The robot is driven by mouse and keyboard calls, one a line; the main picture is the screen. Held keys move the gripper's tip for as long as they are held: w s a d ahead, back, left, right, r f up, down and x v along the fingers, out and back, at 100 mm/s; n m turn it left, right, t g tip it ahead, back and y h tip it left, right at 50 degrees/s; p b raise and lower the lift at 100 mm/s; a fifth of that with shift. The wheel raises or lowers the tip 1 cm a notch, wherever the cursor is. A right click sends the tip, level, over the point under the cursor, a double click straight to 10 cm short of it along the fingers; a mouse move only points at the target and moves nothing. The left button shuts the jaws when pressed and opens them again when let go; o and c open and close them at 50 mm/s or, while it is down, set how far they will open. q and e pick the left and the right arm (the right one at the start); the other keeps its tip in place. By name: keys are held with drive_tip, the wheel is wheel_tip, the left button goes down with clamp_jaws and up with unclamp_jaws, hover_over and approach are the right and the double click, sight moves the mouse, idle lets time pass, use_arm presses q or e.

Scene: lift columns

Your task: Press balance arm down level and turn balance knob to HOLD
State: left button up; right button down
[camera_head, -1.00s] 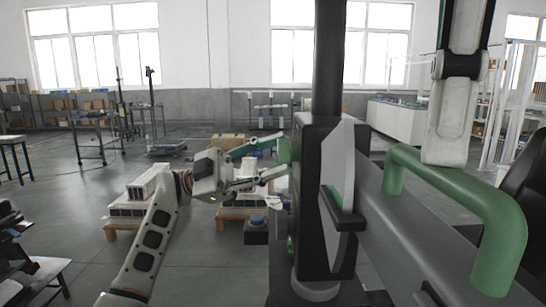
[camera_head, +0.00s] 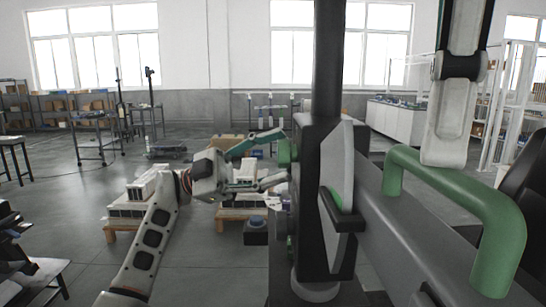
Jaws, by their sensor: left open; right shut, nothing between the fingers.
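The balance arm is a thick grey beam (camera_head: 400,222) running from the dark column housing (camera_head: 311,195) toward the lower right. It slopes down toward me in the picture; I cannot tell whether it is level. A green bar handle (camera_head: 460,200) is fixed on it. A round green part (camera_head: 285,153) shows at the housing's left side; I cannot tell whether it is the balance knob, and no HOLD mark is readable. My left gripper (camera_head: 268,161) is open beside the housing's left side, near that green part. My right arm comes down behind the handle; its gripper does not show.
Pallets with grey blocks (camera_head: 128,208) stand on the floor behind my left arm. A black chair-like shape (camera_head: 528,190) is at the right edge.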

use_arm(q)
drive_tip(key=v, duration=1.2)
use_arm(e)
drive_tip(key=shift+f, duration=0.1)
use_arm(q)
drive_tip(key=shift+r, duration=0.15)
use_arm(e)
drive_tip(key=shift+r+p, duration=2)
use_arm(q)
wheel_tip(320, 180, up, 14)
drive_tip(key=s+m+p, duration=0.1)
drive_tip(key=s+p, duration=0.1)
drive_tip(key=p, duration=0.2)
drive_tip(key=shift+s+f+g+y, duration=0.2)
drive_tip(key=shift+s+g+y, duration=0.05)
drive_tip(key=shift+g+y, duration=0.05)
use_arm(e)
drive_tip(key=shift+r, duration=2.1)
use_arm(q)
drive_tip(key=shift+d, duration=0.1)
